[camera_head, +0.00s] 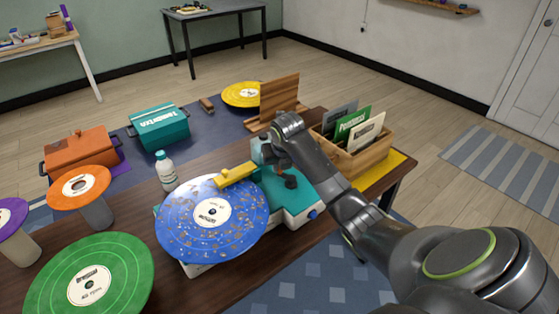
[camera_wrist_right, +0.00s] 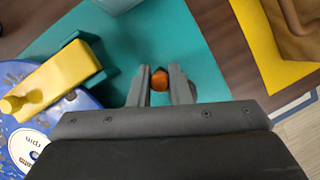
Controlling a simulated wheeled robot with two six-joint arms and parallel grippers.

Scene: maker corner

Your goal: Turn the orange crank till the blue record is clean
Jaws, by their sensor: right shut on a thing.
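The blue record (camera_head: 188,232) lies flat on a teal and white machine (camera_head: 313,214), with brown specks scattered over its surface. A yellow bar (camera_head: 235,176) reaches over the record's edge from a teal post; the bar also shows in the right wrist view (camera_wrist_right: 52,82). The orange crank's knob (camera_wrist_right: 159,80) sits between the fingertips of my right gripper (camera_wrist_right: 160,88), which is shut on it above the teal deck. In the head view my right arm hides the crank and most of the gripper (camera_head: 289,181). My left gripper is out of view.
A green record (camera_head: 125,270) and an orange record (camera_head: 90,181) are at the left. A white bottle (camera_head: 166,178) stands behind the blue record. A wooden crate (camera_head: 374,158) with record sleeves is close to the right of my arm. A teal box (camera_head: 160,131) lies beyond.

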